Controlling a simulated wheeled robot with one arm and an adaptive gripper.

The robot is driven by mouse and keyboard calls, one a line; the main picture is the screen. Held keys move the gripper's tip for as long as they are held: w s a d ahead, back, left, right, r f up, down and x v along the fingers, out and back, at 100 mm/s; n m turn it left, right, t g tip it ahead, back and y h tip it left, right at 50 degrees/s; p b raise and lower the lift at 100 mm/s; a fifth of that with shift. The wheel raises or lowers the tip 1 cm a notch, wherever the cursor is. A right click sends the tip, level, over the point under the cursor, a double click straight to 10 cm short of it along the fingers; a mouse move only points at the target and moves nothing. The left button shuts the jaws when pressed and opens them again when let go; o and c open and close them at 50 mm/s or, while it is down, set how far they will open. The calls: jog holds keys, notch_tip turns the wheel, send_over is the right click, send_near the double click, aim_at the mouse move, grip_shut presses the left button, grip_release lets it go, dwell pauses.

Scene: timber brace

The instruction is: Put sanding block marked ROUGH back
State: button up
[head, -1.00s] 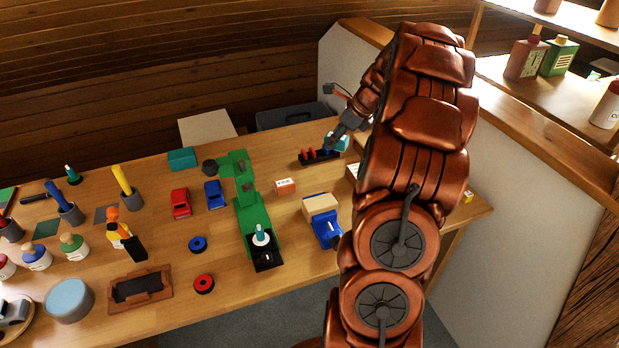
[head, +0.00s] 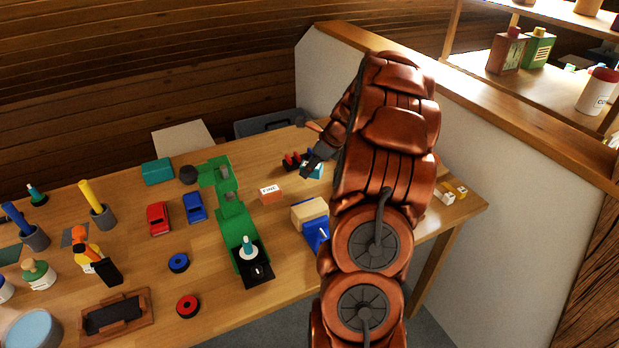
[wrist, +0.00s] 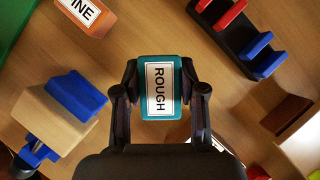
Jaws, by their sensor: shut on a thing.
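The teal sanding block marked ROUGH (wrist: 159,112) is between the two dark fingers of my gripper (wrist: 164,88) in the wrist view, its white label facing the camera. In the head view the block (head: 314,172) shows as a small teal patch at my gripper (head: 318,160), partly hidden by my arm. My gripper is shut on it. How high it is above the bench is hard to tell. An orange block marked FINE (head: 270,195) lies on the bench to the left, and shows at the top left of the wrist view (wrist: 87,14).
A dark rack with red and blue pieces (wrist: 236,38) stands close by. A blue clamp with a pale wood block (wrist: 62,118) is left of my gripper. A brown wooden piece (wrist: 287,113) lies right. A green machine (head: 237,225) stands further left. A low partition (head: 500,150) borders the bench.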

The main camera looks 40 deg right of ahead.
aim_at(310, 185)
jog(key=shift+f, duration=2.05)
jog(key=shift+f, duration=0.1)
jog(key=o, duration=1.1)
